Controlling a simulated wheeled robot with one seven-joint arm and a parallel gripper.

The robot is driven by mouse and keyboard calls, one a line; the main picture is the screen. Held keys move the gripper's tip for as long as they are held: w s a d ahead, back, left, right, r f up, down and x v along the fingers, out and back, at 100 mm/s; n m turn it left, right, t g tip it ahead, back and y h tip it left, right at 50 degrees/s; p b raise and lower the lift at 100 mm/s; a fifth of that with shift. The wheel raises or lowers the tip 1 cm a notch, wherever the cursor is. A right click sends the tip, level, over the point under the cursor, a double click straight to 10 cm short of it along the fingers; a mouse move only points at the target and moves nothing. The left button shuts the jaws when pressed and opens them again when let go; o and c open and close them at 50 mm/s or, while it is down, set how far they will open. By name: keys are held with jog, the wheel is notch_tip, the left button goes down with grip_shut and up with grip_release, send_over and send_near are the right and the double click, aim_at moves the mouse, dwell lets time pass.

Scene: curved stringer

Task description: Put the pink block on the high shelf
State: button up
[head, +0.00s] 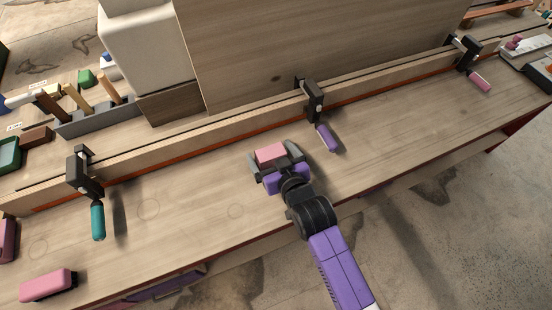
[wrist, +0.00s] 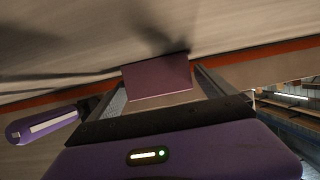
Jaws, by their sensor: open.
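The pink block (head: 270,154) is on the workbench (head: 190,190), in front of the long wooden strip, in the head view. My gripper (head: 273,157) is open, with one finger on each side of the block. In the wrist view the pink block (wrist: 157,78) shows between the two fingers (wrist: 160,90). I cannot tell whether either finger touches it, or whether it rests on the bench. No high shelf can be clearly made out.
Clamps with teal (head: 98,222), purple (head: 327,138) and pink (head: 480,81) handles stand along the strip (head: 230,126). A tall wooden panel (head: 320,45) rises behind it. A pink object (head: 46,285) lies front left. The bench between is mostly clear.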

jog(key=b+v, duration=0.1)
jog(key=v, duration=1.1)
jog(key=shift+r, duration=0.1)
jog(key=shift+s, duration=0.1)
jog(key=s+d+r+m+h, duration=0.1)
jog(key=s+d, duration=0.3)
jog(key=s, duration=0.5)
jog(key=s+d+r+m+t+h, duration=0.1)
jog(key=s+d+r, duration=0.3)
jog(key=s, duration=0.5)
jog(key=s+d+r+m+t+h, duration=0.1)
jog(key=s+d+r+h, duration=0.1)
jog(key=s+d, duration=0.4)
jog(key=v, duration=0.3)
jog(key=shift+s+r+m, duration=0.3)
jog(key=shift+s+r, duration=0.05)
jog(key=shift+s, duration=0.05)
jog(key=c, duration=0.3)
jog(key=shift+r, duration=0.1)
jog(key=c, duration=0.4)
